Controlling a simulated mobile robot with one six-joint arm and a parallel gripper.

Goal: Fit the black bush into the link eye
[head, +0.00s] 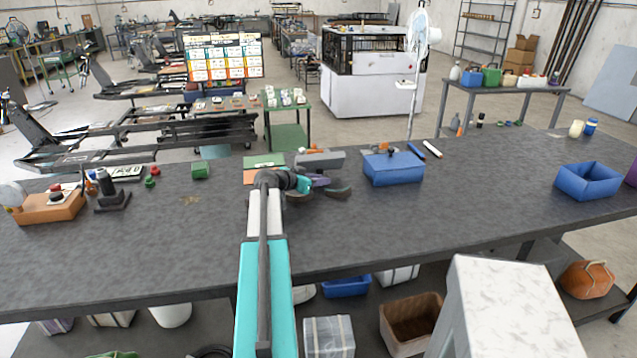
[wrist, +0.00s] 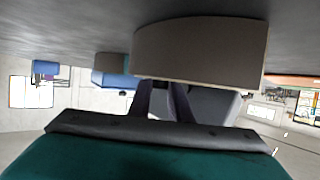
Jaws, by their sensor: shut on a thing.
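My gripper (head: 318,187) is over the middle of the bench, just in front of a grey block (head: 320,160). In the wrist view the jaws (wrist: 162,100) are shut, with a small dark piece between them that fits the black bush; most of it is hidden. A large grey-brown curved part (wrist: 200,52) fills the upper middle of the wrist view, close to the jaws. I cannot make out the link eye for certain, nor whether the bush touches it.
A blue box (head: 393,168) stands right of the gripper, and an open blue bin (head: 588,181) is farther right. The bench (head: 450,215) is clear at front right.

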